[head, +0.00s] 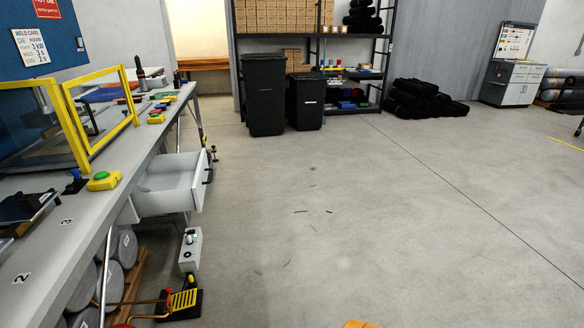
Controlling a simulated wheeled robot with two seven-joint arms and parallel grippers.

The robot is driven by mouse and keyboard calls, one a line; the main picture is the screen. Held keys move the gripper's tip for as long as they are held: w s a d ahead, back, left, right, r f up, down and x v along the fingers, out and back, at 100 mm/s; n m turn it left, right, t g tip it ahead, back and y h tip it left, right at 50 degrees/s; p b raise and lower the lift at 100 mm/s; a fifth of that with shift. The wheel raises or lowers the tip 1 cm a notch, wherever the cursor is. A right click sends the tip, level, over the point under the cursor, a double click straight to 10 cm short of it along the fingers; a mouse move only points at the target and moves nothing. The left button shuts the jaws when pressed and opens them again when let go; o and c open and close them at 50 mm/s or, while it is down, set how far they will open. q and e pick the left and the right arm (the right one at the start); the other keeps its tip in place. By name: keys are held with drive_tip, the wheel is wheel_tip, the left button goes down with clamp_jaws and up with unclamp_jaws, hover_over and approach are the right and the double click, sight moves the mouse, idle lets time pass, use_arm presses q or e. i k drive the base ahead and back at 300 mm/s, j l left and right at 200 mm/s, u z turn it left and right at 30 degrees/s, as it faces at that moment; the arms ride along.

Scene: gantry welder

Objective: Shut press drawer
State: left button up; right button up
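The white press drawer (168,194) is pulled out from under the long grey workbench (100,175) on the left. Its inside looks mostly empty, with a small grey item near its back left. A dark handle (209,166) sits on its front panel, which faces right over the open floor. Neither of my grippers shows in the head view.
A yellow-framed guard (104,110) and a green-and-yellow button box (104,181) stand on the bench. A grey control box (190,250) and a yellow foot pedal (182,302) are below the drawer. Black bins (265,95) stand farther back.

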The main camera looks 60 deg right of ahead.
sight(177, 184)
drive_tip(key=z, duration=1.3)
